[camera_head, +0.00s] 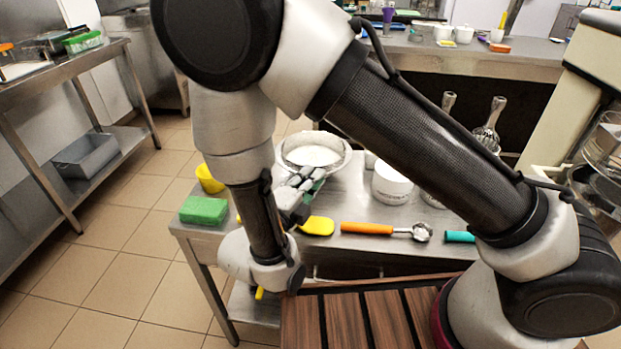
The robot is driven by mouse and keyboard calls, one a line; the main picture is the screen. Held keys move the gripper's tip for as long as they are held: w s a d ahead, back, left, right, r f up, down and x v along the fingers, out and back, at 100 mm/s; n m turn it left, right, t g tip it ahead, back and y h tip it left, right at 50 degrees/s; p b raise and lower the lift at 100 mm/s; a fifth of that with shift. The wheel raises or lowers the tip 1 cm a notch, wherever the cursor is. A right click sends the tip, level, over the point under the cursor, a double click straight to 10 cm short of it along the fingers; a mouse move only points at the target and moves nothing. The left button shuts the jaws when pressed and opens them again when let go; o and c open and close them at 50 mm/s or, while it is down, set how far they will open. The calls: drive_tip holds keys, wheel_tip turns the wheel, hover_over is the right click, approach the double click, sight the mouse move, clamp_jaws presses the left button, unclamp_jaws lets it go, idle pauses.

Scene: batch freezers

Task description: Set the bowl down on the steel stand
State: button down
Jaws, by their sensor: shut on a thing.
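A round pale bowl (286,150) with white contents shows at the centre, partly behind my arm. My gripper (307,178) is shut on the near rim of the bowl; the fingertips are partly hidden by my own wrist. The bowl looks level over the stand's far part. I cannot tell whether its base touches the top.
On the stand are a green sponge (204,210), a yellow cup (209,179), a yellow-headed tool (317,226), an orange-handled scoop (367,228) and a white tub (391,185) right of the bowl. Whisk-like tools (488,130) stand behind.

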drive_tip(key=c, duration=1.5)
unclamp_jaws()
drive_tip(key=v, duration=1.2)
drive_tip(key=w+d+r+m+g, duration=0.2)
drive_tip(key=d+r+m+g, duration=0.25)
drive_tip(key=d+m, duration=0.35)
drive_tip(key=w+d+r+m+g, duration=0.2)
drive_tip(key=d+r+m+g, duration=0.25)
drive_tip(key=d+m, duration=0.3)
drive_tip(key=w+d+r+m+g, duration=0.2)
drive_tip(key=d+r+m+g, duration=0.2)
drive_tip(key=d+m+g, duration=0.35)
drive_tip(key=shift+s+d+r+m+t+y, duration=0.9)
drive_tip(key=shift+s+d+r+m+y, duration=0.8)
drive_tip(key=shift+d+m, duration=1.75)
drive_tip(key=shift+s+d+r+m+t+y, duration=0.95)
drive_tip(key=shift+s+d+r+m+y, duration=0.75)
drive_tip(key=shift+m, duration=3.1)
drive_tip(key=shift+s+d+r+m+t+y, duration=1.2)
drive_tip(key=shift+s+d+m, duration=0.85)
drive_tip(key=shift+d+m, duration=1.55)
drive_tip(key=shift+a+f+m+g, duration=0.1)
drive_tip(key=shift+a+m+g, duration=0.2)
drive_tip(key=shift+a+m, duration=0.25)
